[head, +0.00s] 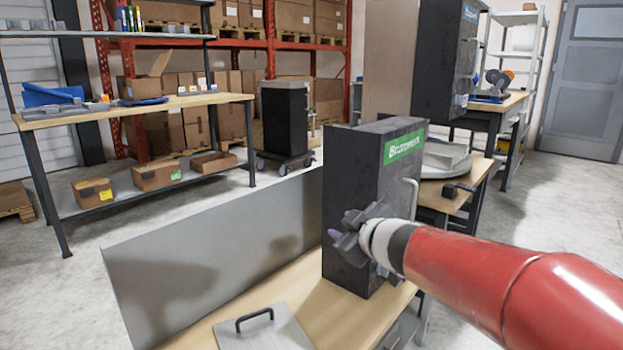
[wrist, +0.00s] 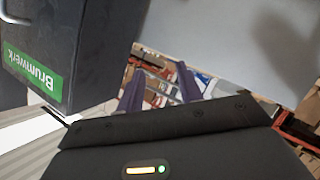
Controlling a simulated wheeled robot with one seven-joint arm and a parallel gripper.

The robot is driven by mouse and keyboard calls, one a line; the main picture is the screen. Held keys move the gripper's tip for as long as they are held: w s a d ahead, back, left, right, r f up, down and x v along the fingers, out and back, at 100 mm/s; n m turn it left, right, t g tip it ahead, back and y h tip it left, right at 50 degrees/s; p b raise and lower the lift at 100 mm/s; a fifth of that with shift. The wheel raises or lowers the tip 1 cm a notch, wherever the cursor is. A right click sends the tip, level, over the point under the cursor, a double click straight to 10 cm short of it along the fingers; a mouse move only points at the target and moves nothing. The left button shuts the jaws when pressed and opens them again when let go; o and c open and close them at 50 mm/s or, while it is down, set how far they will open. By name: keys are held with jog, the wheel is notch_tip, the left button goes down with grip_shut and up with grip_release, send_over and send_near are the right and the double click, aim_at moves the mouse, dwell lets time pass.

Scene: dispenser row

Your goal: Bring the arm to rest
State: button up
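My red arm reaches in from the lower right of the head view. My gripper (head: 338,235) is at its end, in front of the dark dispenser cabinet (head: 347,185) with a green label. In the wrist view two purple fingers of my gripper (wrist: 160,88) stand apart with nothing seen held between them. The cabinet (wrist: 85,50) is at the upper left there, its label upside down. I cannot tell whether my gripper touches the cabinet.
The cabinet stands on a wooden bench (head: 310,300) beside a grey panel (head: 200,265). A plate with a black handle (head: 262,325) lies at the front. A round grey tray (head: 436,168) is behind the cabinet. Open floor (head: 105,225) lies to the left.

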jog(key=s+d+f+m+g+h, duration=0.1)
jog(key=s+d+m+h, duration=0.65)
jog(key=s+d, duration=0.4)
jog(key=s+a+f+m+g+y, duration=0.1)
jog(key=s+f+m+g, duration=0.1)
jog(key=s, duration=0.6)
jog(key=s+a+f+m+g+y+p, duration=0.1)
jog(key=s+f+m+g, duration=0.1)
jog(key=s+f+g, duration=0.2)
jog(key=s+f, duration=0.3)
jog(key=s, duration=0.2)
jog(key=shift+s+a+f+g, duration=0.25)
jog(key=shift+s+a+g, duration=0.05)
jog(key=shift+a, duration=0.1)
